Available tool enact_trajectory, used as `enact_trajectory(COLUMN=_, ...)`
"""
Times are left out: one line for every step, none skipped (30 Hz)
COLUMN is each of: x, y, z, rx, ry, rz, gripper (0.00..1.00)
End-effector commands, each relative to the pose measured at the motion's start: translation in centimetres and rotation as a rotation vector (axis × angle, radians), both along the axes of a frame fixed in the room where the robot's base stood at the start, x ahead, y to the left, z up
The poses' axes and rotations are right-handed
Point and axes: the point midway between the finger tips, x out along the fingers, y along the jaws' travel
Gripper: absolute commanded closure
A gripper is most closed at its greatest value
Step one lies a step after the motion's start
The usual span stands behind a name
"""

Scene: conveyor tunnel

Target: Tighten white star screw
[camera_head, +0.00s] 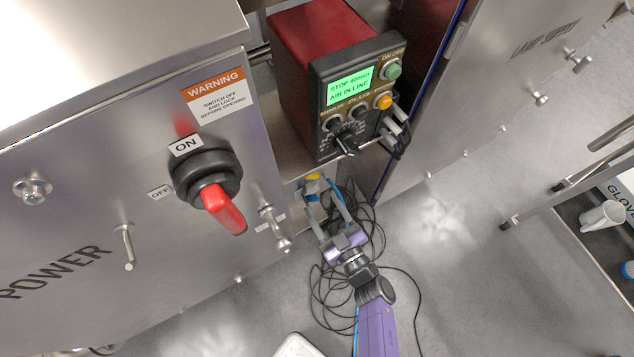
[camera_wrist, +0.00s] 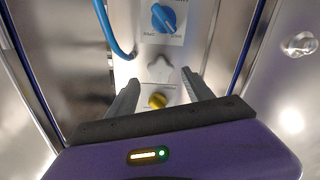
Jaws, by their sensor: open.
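The white star screw (camera_wrist: 160,69) shows in the wrist view on a pale panel, between a blue knob above it and a yellow knob below it. My gripper (camera_wrist: 160,81) is open and empty, with one finger on each side of the panel's middle line. The star screw appears just beyond the fingertips, roughly centred between them. I cannot tell the exact gap in depth. In the head view my gripper (camera_head: 319,184) reaches in below the red device, and I cannot make out the star screw there.
The yellow knob (camera_wrist: 157,101) appears between my fingers. The blue knob (camera_wrist: 163,18) and a blue hose (camera_wrist: 106,30) are close above. Metal walls stand on both sides. In the head view, the red device (camera_head: 318,50) overhangs, and black cables (camera_head: 328,287) lie on the floor.

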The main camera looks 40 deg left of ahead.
Motion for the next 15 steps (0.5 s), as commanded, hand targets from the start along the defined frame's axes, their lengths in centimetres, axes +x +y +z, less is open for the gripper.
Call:
enact_trajectory(x=-0.3, y=-0.8, z=0.2, rx=-0.001, ry=0.002, rz=-0.005, gripper=0.4)
enact_trajectory(x=-0.4, y=-1.2, z=0.2, rx=0.0, ry=0.001, rz=-0.004, gripper=0.4)
enact_trajectory(x=-0.6, y=-1.6, z=0.2, rx=0.0, ry=0.0, rz=-0.003, gripper=0.4)
enact_trajectory(x=-0.7, y=-1.9, z=0.2, rx=0.0, ry=0.001, rz=-0.003, gripper=0.4)
enact_trajectory(x=-0.8, y=-2.2, z=0.1, rx=0.0, ry=0.001, rz=-0.003, gripper=0.4)
enact_trajectory(x=-1.0, y=-2.4, z=0.1, rx=-0.001, ry=0.0, rz=-0.001, gripper=0.4)
enact_trajectory(x=-1.1, y=-2.6, z=0.1, rx=0.0, ry=0.0, rz=0.0, gripper=0.4)
enact_trajectory(x=-1.1, y=-2.7, z=0.1, rx=0.0, ry=0.0, rz=0.0, gripper=0.4)
enact_trajectory(x=-1.2, y=-2.8, z=0.1, rx=0.0, ry=0.0, rz=0.0, gripper=0.4)
enact_trajectory(x=-1.2, y=-2.8, z=0.0, rx=0.0, ry=0.0, rz=0.0, gripper=0.4)
enact_trajectory(x=-1.2, y=-2.9, z=0.0, rx=0.0, ry=0.0, rz=0.0, gripper=0.4)
enact_trajectory(x=-1.2, y=-2.9, z=0.0, rx=0.001, ry=0.0, rz=0.0, gripper=0.4)
enact_trajectory(x=-1.2, y=-2.8, z=0.0, rx=0.001, ry=0.0, rz=0.0, gripper=0.4)
enact_trajectory(x=-1.2, y=-2.8, z=0.0, rx=0.001, ry=0.0, rz=0.0, gripper=0.4)
enact_trajectory(x=-1.2, y=-2.8, z=0.0, rx=0.001, ry=0.0, rz=0.0, gripper=0.4)
